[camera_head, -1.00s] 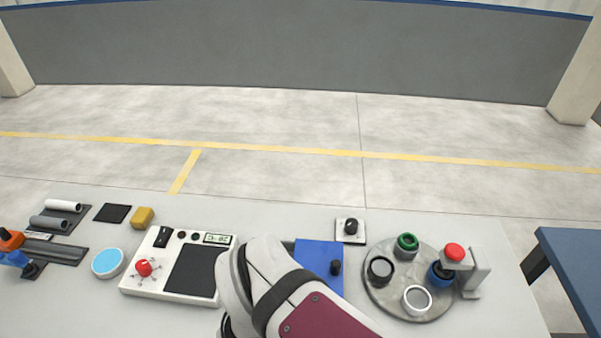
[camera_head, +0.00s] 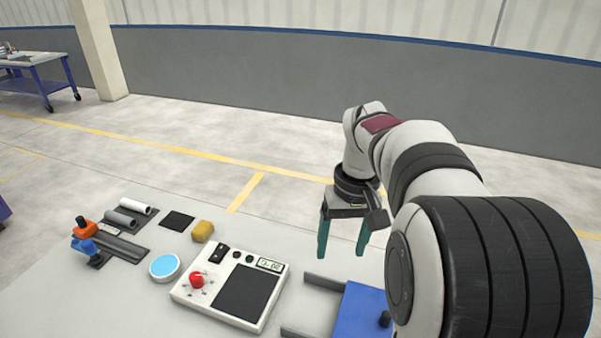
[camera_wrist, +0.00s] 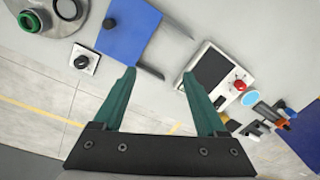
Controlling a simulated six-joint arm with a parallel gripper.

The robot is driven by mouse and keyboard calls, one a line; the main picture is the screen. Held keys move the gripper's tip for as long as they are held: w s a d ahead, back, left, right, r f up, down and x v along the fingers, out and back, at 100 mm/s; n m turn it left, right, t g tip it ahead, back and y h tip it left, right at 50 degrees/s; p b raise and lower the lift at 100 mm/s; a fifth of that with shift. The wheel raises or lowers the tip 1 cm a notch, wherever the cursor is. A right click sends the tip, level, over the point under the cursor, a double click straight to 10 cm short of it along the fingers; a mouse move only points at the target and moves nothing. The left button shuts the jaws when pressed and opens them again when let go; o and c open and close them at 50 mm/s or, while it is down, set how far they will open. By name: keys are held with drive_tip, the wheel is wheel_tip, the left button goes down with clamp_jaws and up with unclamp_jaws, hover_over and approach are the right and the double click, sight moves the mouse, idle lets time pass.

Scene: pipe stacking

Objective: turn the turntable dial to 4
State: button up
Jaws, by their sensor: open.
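The dial (camera_wrist: 84,60), a black knob on a small white plate, shows left of centre in the wrist view, beside the turntable. Its setting is too small to read. The grey turntable (camera_wrist: 62,27) is cut off at the upper left of that view, with a green ring (camera_wrist: 28,20) and a dark ring on it. My gripper (camera_head: 343,250) is open and empty above the table in the head view. It also shows in the wrist view (camera_wrist: 160,74), its teal fingers apart, with the dial to the left of them. Neither turntable nor dial shows in the head view.
A blue panel (camera_head: 358,312) with a black knob lies below my gripper. A white device (camera_head: 190,290) with a red knob and display stands left of it. Further left are a blue disc (camera_head: 165,266), yellow block (camera_head: 203,231) and pipes (camera_head: 120,218). The floor behind the table is clear.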

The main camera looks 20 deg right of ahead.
drive_tip(key=w+d+f+n, duration=0.1)
drive_tip(key=d+f, duration=0.3)
drive_tip(key=d, duration=0.8)
drive_tip(key=d+f, duration=0.4)
drive_tip(key=d, duration=0.7)
drive_tip(key=shift+h, duration=0.4)
drive_tip(key=f, duration=1.5)
drive_tip(key=shift+w+d+f, duration=0.1)
drive_tip(key=shift+d+f, duration=0.1)
drive_tip(key=shift+f, duration=0.05)
clamp_jaws()
